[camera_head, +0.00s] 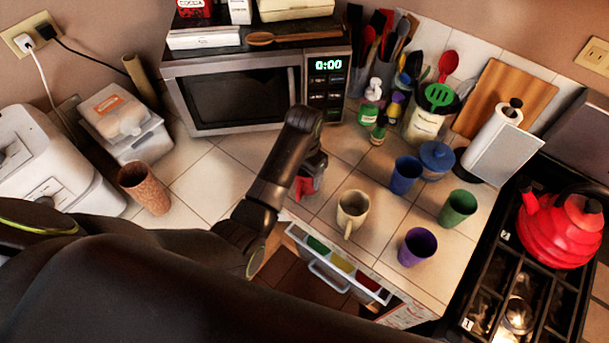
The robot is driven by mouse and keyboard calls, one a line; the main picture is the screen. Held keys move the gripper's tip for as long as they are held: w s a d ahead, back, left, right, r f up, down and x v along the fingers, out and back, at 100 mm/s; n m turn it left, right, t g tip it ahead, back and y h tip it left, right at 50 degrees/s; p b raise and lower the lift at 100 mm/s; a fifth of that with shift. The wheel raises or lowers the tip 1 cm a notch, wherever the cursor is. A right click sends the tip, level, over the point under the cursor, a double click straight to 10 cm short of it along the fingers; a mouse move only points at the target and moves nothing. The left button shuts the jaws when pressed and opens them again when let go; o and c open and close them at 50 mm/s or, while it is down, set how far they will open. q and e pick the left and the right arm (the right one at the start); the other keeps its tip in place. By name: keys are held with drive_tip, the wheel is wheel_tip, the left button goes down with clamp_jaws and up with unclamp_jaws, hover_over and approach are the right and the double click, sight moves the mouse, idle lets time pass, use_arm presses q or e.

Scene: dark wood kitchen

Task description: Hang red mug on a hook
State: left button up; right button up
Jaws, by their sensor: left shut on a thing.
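The red mug (303,187) is at the front part of the tiled counter, mostly hidden behind my left arm and gripper; only a part of its red side shows. My left gripper (313,168) comes down onto it from above and is shut on it. The fingertips are hard to make out. I cannot tell whether the mug touches the counter or is lifted. No hook can be made out in this view. My right gripper is not in view.
A beige mug (351,211) stands just right of the gripper. Blue (405,175), green (457,208) and purple (417,246) cups stand farther right. A microwave (243,97) is behind, a red kettle (561,228) on the stove. Tiles left of my arm are clear beside a brown cup (146,188).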

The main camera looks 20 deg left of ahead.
use_arm(q)
drive_tip(key=shift+w+f, duration=0.1)
drive_tip(key=shift+f, duration=1.1)
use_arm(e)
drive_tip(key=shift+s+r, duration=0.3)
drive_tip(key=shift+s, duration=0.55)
use_arm(q)
drive_tip(key=shift+f, duration=0.1)
drive_tip(key=o, duration=0.9)
drive_tip(key=shift+c, duration=0.2)
drive_tip(key=o, duration=0.3)
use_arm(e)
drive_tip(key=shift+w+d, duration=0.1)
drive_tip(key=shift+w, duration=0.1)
